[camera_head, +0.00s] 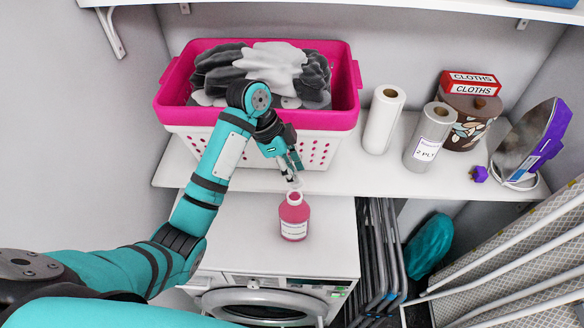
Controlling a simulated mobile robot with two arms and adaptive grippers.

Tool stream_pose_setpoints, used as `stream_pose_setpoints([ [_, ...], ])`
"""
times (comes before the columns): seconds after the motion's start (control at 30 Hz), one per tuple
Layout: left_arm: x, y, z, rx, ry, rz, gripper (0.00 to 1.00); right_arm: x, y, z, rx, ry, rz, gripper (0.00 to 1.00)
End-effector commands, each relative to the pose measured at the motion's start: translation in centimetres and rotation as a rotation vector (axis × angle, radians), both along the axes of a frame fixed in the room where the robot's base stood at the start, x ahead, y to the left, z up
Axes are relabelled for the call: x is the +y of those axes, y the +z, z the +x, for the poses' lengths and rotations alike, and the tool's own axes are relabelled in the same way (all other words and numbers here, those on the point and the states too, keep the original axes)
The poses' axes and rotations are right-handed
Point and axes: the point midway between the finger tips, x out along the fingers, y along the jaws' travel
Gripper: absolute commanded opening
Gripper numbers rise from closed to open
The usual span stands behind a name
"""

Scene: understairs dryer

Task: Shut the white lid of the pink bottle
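The pink bottle (294,220) with a pale label stands upright on the white top of the machine below the shelf. A whitish lid piece (295,185) shows at its neck, just under my gripper. It is too small to tell how far the lid is open. My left gripper (291,172) points down right above the bottle's top, with its fingertips at or very near the lid. I cannot tell whether the fingers are open or shut, or whether they touch the lid. My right gripper is not in view.
A pink-and-white laundry basket (180,110) full of grey cloths stands on the shelf (370,177) behind the bottle. Paper rolls (383,122), a cloths box (470,83) and an iron (530,145) are to the right. The machine top (240,235) around the bottle is clear.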

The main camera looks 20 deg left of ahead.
Motion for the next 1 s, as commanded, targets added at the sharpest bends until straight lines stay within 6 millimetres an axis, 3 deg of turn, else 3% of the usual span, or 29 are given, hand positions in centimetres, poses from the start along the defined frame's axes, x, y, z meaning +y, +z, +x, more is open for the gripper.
stream_pose_setpoints([
  [0.03, 0.0, 0.0, 0.0, 0.000, 0.000, 0.000, 0.21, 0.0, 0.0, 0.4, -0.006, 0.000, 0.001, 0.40],
  [0.2, 0.0, 0.0, 0.0, 0.000, 0.000, 0.000, 0.00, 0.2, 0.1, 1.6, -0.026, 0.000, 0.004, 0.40],
  [0.67, 0.0, 0.0, -0.2, -0.024, 0.000, 0.008, 0.00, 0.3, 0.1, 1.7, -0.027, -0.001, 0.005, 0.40],
  [1.0, -0.3, -0.2, -1.7, -0.210, -0.003, 0.064, 0.00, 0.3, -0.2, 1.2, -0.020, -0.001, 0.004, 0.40],
])
